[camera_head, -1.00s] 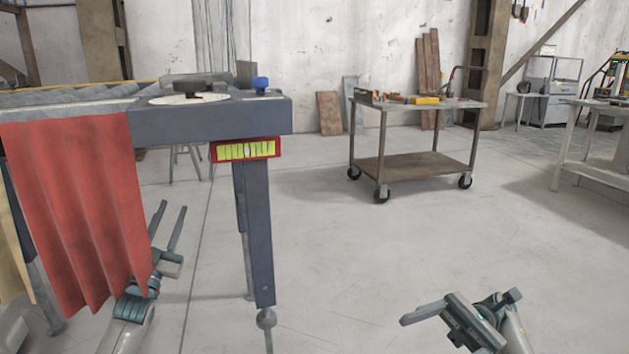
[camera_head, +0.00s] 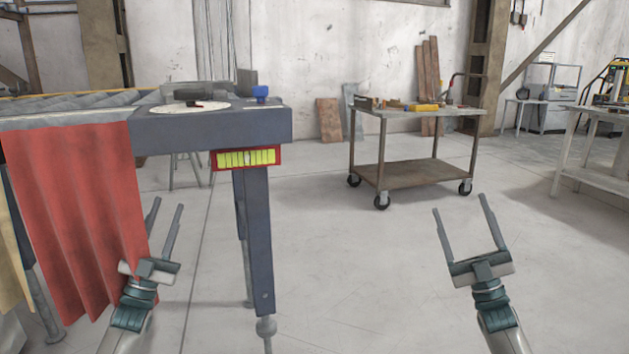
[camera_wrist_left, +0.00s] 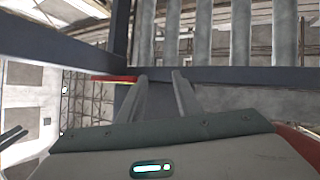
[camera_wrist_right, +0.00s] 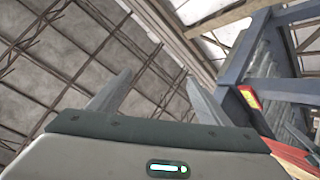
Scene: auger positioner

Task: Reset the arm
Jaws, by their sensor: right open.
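The blue-grey machine (camera_head: 212,128) stands at the left in the head view. On its top are a pale round dial plate (camera_head: 190,108) with a dark bar (camera_head: 200,93) behind it, and a blue knob (camera_head: 261,92). My left gripper (camera_head: 168,203) is open and empty, low in front of the machine beside the red curtain. Its fingers also show in the left wrist view (camera_wrist_left: 160,78), below the machine's frame and rollers. My right gripper (camera_head: 460,204) is open and empty over free floor, well right of the machine. The right wrist view shows the machine at its right side (camera_wrist_right: 235,75).
A red curtain (camera_head: 75,210) hangs from the machine close to my left gripper. A red-framed yellow label (camera_head: 246,158) is above the machine's leg (camera_head: 257,240). A wheeled cart (camera_head: 410,175) with tools stands behind. A pale table (camera_head: 600,150) is at right. The middle floor is clear.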

